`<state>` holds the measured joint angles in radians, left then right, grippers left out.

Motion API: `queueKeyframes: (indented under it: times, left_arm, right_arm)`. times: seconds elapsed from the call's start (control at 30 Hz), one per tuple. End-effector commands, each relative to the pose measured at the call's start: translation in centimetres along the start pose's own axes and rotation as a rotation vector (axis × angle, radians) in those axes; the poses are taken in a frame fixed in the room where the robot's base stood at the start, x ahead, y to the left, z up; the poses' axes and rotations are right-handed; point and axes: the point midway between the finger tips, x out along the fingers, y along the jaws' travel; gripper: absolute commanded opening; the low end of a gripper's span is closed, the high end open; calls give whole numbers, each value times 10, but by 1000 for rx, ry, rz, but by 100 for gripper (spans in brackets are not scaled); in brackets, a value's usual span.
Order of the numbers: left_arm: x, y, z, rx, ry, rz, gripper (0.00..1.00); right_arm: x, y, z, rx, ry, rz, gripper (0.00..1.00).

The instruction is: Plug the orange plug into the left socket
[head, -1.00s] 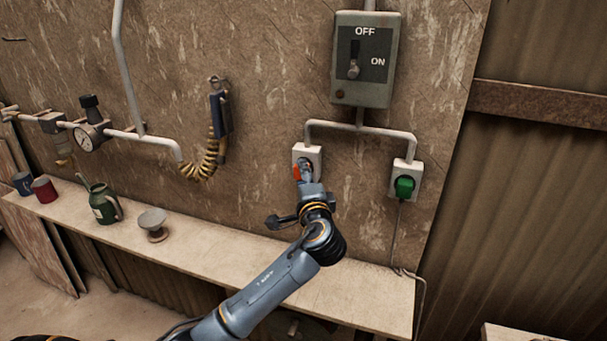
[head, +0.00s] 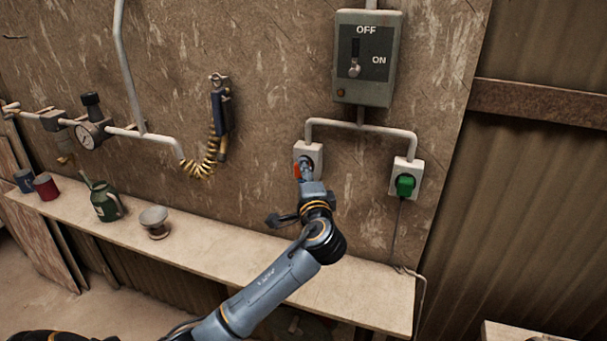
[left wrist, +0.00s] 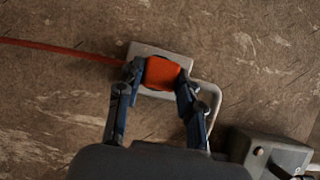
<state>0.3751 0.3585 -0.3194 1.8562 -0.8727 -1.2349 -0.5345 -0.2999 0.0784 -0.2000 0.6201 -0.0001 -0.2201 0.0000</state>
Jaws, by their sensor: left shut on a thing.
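The orange plug (left wrist: 161,73) is between the fingers of my left gripper (left wrist: 158,80), which is shut on it. In the left wrist view the plug lies over the left socket (left wrist: 150,50), with its red cord (left wrist: 60,50) running off to the left. In the head view a bit of the orange plug (head: 297,170) shows beside my left gripper (head: 304,172), in front of the white left socket (head: 308,150). I cannot tell how deep the plug sits. The right socket (head: 412,165) holds a green plug (head: 405,185). My right gripper is not in view.
A switch box (head: 364,85) marked OFF and ON hangs above the sockets, joined by a pipe (head: 335,122). A shelf (head: 215,245) below carries a green can (head: 106,203), a bowl (head: 154,220) and two cups. A coiled hose (head: 205,160) hangs left.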

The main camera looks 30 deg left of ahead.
Motion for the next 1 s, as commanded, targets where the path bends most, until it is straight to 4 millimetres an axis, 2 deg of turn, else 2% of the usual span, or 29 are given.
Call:
queueKeyframes:
  times: [1.0]
  left_arm:
    - [7, 0, -4, 0, 1, 0, 5]
  right_arm:
    - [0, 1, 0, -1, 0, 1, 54]
